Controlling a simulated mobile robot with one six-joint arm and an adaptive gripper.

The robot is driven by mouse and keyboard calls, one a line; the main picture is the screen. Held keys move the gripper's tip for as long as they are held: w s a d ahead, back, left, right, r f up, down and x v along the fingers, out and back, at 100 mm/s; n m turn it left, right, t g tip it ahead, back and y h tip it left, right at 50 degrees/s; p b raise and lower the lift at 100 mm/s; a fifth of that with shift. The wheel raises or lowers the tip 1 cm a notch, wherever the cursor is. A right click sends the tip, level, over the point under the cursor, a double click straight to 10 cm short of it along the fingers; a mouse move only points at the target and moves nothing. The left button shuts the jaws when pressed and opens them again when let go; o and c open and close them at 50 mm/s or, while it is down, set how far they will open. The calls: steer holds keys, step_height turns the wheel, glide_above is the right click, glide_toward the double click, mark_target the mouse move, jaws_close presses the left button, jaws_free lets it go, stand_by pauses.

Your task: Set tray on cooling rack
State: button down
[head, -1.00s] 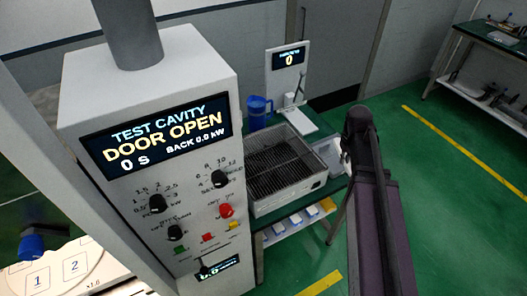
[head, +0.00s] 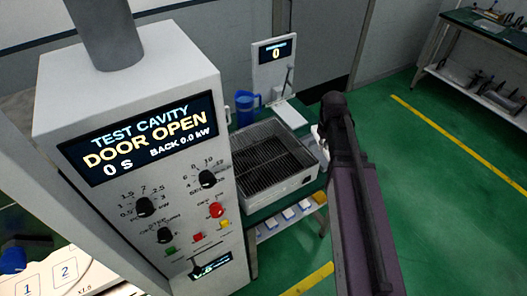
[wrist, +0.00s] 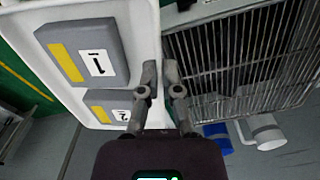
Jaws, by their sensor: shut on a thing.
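The cooling rack (head: 284,158) is a dark wire grid in a pale open-topped frame on a bench, right of the cabinet in the head view. In the wrist view its wires (wrist: 240,72) fill the upper right, and no load shows on the visible part. The white tray (wrist: 148,28) is at the left of the wrist view, beside the rack's grid. It holds grey blocks labelled 1 (wrist: 82,52) and 2 (wrist: 108,108). My gripper (wrist: 160,72) is shut on the tray's near wall. In the head view my arm hides most of the tray and gripper.
The test cavity cabinet (head: 130,150), reading DOOR OPEN, stands close left of the rack. A blue jug (head: 246,106) and a scale with a display (head: 273,70) stand behind the rack. A lower shelf (head: 285,222) holds small pale items. Green floor is clear at right.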

steer(key=w+a+n, duration=0.1)
steer(key=a, duration=1.2)
steer(key=w+a+r+n+p, duration=0.1)
steer(key=a+n, duration=0.1)
steer(key=a, duration=1.1)
steer(key=shift+w+a+r, duration=0.25)
steer(key=shift+w, duration=0.1)
steer(key=shift+f, duration=0.15)
steer(key=b, duration=0.6)
glide_above(249, 157)
step_height(249, 157, down, 6)
steer(key=shift+s+f, duration=0.1)
steer(key=shift+f+b, duration=1.8)
steer(key=shift+f, duration=0.1)
steer(key=c, duration=0.8)
jaws_free()
